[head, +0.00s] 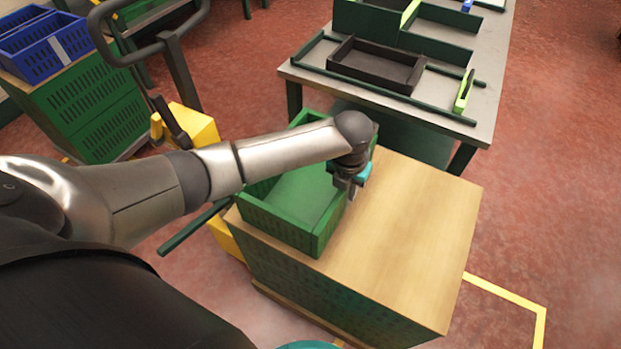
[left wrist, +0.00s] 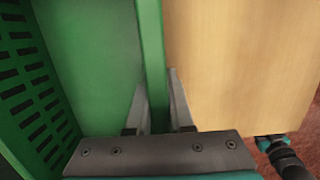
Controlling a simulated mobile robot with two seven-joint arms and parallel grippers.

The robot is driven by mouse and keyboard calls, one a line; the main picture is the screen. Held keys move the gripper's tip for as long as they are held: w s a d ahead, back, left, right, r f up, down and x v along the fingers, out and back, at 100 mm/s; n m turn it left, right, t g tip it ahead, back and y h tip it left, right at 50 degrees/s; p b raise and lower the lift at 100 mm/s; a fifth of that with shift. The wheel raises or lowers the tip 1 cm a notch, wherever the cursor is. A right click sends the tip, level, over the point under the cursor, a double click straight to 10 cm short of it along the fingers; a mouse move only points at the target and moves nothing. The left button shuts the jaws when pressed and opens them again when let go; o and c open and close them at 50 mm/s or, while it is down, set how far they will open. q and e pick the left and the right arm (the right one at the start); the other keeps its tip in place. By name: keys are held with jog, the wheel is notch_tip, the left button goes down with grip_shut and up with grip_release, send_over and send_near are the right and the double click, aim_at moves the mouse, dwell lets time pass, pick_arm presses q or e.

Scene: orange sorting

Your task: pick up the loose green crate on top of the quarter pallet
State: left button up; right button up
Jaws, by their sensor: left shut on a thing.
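The loose green crate (head: 278,222) sits on the light wooden top of the quarter pallet stack (head: 425,225), towards its left side, and looks empty. My left gripper (head: 349,188) reaches down from above at the crate's right wall. In the left wrist view the fingers (left wrist: 156,95) straddle that green wall (left wrist: 150,40), one inside the crate and one outside over the wood (left wrist: 240,60). The gripper is shut on the wall. My forearm hides part of the crate's far side. My right gripper's fingers do not show.
A grey table (head: 440,113) with a dark tray (head: 376,66) and green crates stands behind. A yellow pallet jack (head: 190,128) with a dark handle is at left. Blue crates (head: 45,45) sit on another green stack. Red floor at right is open.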

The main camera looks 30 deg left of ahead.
pick_arm(q)
grip_shut()
jog(key=shift+r, duration=0.15)
dwell(1.0)
